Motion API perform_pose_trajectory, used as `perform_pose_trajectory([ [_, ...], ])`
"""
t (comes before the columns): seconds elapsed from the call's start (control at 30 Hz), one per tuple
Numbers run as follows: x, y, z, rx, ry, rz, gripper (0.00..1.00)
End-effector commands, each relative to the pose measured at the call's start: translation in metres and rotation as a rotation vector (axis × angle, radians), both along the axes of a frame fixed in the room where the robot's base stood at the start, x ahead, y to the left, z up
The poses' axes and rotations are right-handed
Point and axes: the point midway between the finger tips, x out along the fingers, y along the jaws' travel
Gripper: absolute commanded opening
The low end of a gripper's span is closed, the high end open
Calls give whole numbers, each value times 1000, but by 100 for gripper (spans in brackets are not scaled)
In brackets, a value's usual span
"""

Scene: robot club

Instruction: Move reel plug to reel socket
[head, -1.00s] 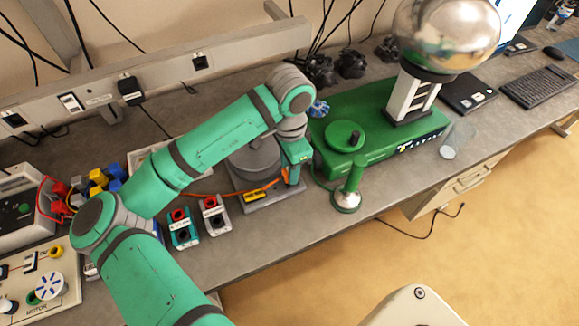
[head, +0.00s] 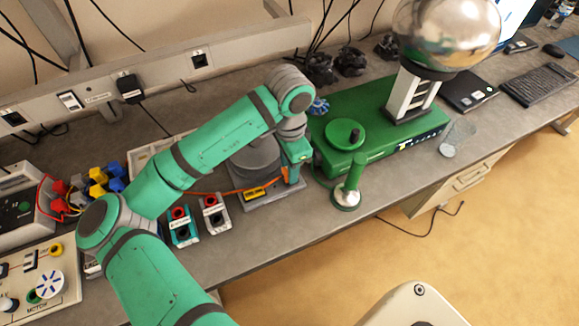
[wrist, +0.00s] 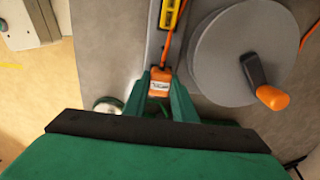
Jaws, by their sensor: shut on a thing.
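The reel plug is a small orange block with a pale label (wrist: 159,84), gripped between the green fingers of my gripper (wrist: 160,95) in the wrist view. In the head view my gripper (head: 292,172) is over the right side of the reel's base, and the plug is a small orange patch. The cable reel has a grey drum (head: 253,155) on a grey base; its drum (wrist: 225,60) and orange-tipped crank show in the wrist view. An orange cord runs from the plug past a yellow slotted piece (wrist: 170,14) on the base. I cannot tell which part is the reel socket.
A green machine (head: 375,135) with a metal sphere stands right of my gripper. A green-handled stand (head: 350,185) is close by at the bench edge. Two small socket boxes (head: 183,228) (head: 214,215) sit left of the reel. My arm crosses the bench's left side.

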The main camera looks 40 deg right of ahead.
Motion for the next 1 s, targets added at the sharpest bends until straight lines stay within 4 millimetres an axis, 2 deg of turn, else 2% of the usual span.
perform_pose_trajectory([
  [0.9,0,0,-5,0,1,0,5],
  [0.93,0,0,-5,0,1,0,29],
  [1.0,0,0,-5,0,1,0,46],
])
